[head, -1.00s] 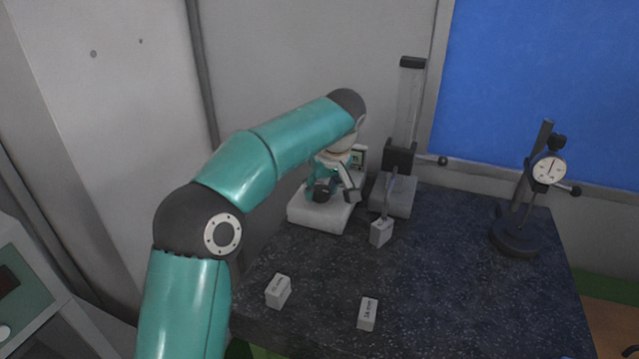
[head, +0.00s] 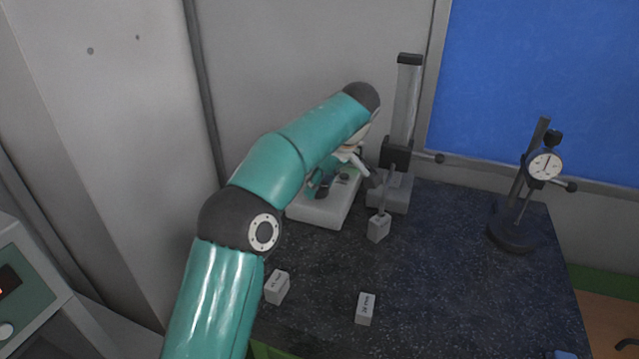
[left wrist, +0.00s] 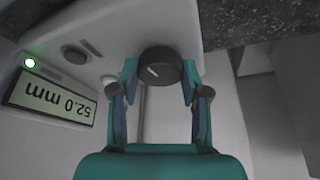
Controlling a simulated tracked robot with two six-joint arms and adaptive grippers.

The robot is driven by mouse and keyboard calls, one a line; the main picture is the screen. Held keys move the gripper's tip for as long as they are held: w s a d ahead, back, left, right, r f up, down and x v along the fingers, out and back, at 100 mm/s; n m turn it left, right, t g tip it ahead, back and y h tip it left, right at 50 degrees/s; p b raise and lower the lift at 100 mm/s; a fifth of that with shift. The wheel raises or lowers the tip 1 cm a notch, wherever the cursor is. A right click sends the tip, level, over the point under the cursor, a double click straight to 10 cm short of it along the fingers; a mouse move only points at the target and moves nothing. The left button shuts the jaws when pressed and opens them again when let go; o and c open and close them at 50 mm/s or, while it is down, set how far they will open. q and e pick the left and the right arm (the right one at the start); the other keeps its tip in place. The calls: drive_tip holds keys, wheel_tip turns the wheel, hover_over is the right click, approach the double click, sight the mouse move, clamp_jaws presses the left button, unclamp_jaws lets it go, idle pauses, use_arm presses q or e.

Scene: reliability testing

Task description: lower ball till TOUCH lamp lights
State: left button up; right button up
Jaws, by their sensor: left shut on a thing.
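My left gripper (left wrist: 158,78) has its fingertips on both sides of a dark round knob (left wrist: 160,67) with a white pointer line. The knob is on a pale instrument, whose base (head: 318,213) shows at the back of the table in the head view. Its display (left wrist: 52,99) reads 52.0 mm, upside down in the wrist view. A lamp (left wrist: 30,63) beside it glows green; I cannot read its label. A column stand (head: 397,152) bears a thin rod (head: 387,188) above a small grey block (head: 378,228). The ball and any contact are too small to tell. My right gripper is not in view.
Two small marked blocks, one to the left (head: 277,287) and one nearer the middle (head: 366,308), lie on the dark speckled table (head: 450,270). A dial gauge on a stand (head: 514,236) is at the right. The table between is clear.

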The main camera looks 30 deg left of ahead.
use_arm(q)
drive_tip(key=o, duration=1.1)
drive_tip(key=shift+o, duration=0.2)
drive_tip(key=v, duration=0.6)
drive_tip(key=shift+w+d+r, duration=0.15)
drive_tip(key=shift+r, duration=0.1)
drive_tip(key=shift+d+r, duration=0.15)
drive_tip(key=shift+r, duration=0.2)
